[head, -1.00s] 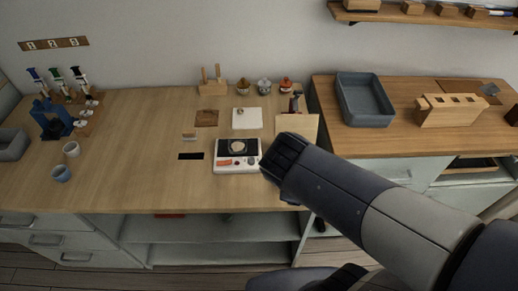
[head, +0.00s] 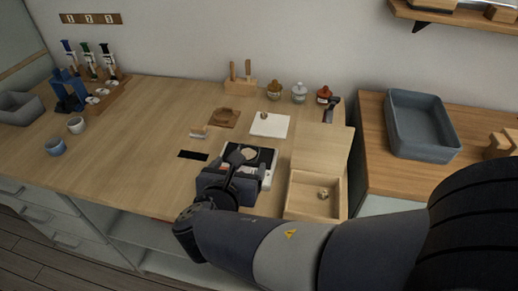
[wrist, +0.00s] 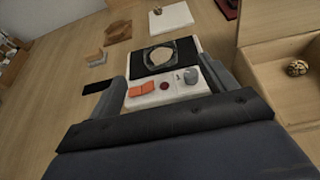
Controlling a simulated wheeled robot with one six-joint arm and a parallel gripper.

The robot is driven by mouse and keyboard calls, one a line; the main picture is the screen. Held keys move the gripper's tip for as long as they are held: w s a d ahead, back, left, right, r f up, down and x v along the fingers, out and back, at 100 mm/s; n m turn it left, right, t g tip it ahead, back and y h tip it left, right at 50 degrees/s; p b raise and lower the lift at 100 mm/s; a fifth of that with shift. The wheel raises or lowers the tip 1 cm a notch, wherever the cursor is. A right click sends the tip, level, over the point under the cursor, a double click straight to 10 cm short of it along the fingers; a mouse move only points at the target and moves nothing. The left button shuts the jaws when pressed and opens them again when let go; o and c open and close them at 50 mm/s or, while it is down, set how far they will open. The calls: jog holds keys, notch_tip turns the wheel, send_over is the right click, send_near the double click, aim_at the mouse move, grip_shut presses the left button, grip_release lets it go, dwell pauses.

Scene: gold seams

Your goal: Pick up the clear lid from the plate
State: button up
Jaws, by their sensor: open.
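In the head view the lid (head: 241,156) shows just beyond my gripper (head: 236,176), which partly covers the device. In the wrist view my gripper (wrist: 167,82) is open, its two fingers apart at either side of the device's front, with nothing between the tips. The lid is ahead of the fingertips, apart from them.
A wooden box (head: 310,207) with a small round item stands right of the device. A white sheet (head: 270,125), brown tray (head: 224,118) and small wooden block (head: 199,132) lie behind. Several small jars stand at the back. The counter's left middle is mostly clear.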

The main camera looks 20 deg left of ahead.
aim_at(250, 148)
jog(key=x, duration=0.3)
jog(key=shift+w+f, duration=0.15)
jog(key=shift+w, duration=0.15)
jog(key=x, duration=0.2)
jog(key=b+x, duration=0.1)
jog(key=x, duration=0.1)
jog(key=shift+w+a+f, duration=0.15)
jog(key=shift+a+f, duration=0.05)
jog(key=shift+f, duration=0.35)
jog(key=shift+w+f, duration=0.1)
jog(key=shift+w, duration=0.2)
jog(key=shift+c, duration=0.2)
jog(key=c, duration=1)
